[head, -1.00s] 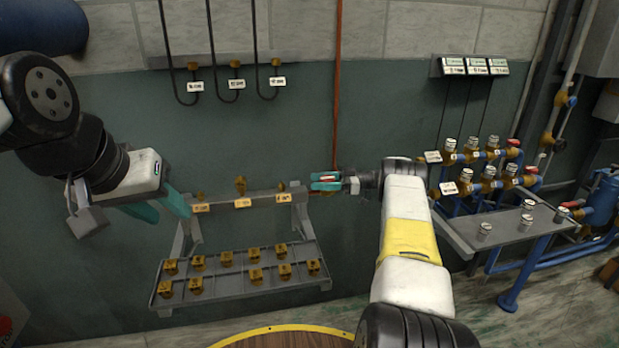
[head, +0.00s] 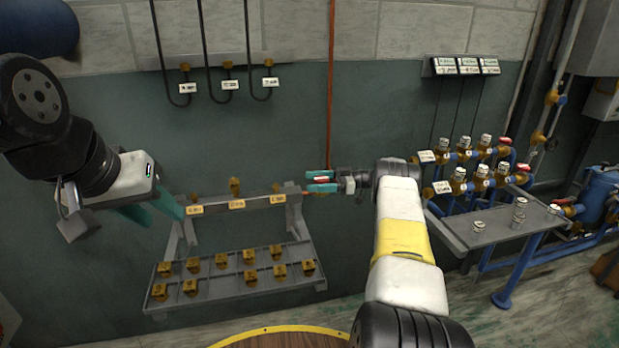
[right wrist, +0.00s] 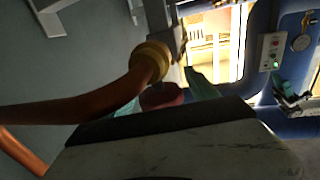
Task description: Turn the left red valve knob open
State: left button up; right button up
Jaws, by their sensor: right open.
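My right gripper (head: 321,181) is open in front of the wall, at the lower end of a red-brown pipe. A small red knob (right wrist: 160,97) shows in the right wrist view between its teal fingers (right wrist: 198,84), beside the pipe's brass fitting (right wrist: 150,62). The gripper partly hides the knob; I cannot tell whether the fingers touch it. Two other red knobs, an upper (head: 505,141) and a lower (head: 523,167), sit on the blue-pipe manifolds at the right, away from both grippers. My left gripper (head: 152,210) hangs empty at the left, fingers apart.
A grey rack (head: 236,277) holding several brass fittings stands below, between my grippers. Black hoses with tags (head: 230,85) hang on the wall above. A grey shelf (head: 490,232) with small cylinders is at the right. A round wooden table edge (head: 285,330) is at the bottom.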

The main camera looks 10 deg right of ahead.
jog(key=d, duration=0.6)
jog(key=shift+s+d+f, duration=0.1)
jog(key=shift+s+d, duration=0.15)
jog(key=shift+s, duration=0.15)
jog(key=shift+s+d, duration=0.15)
jog(key=shift+d, duration=0.15)
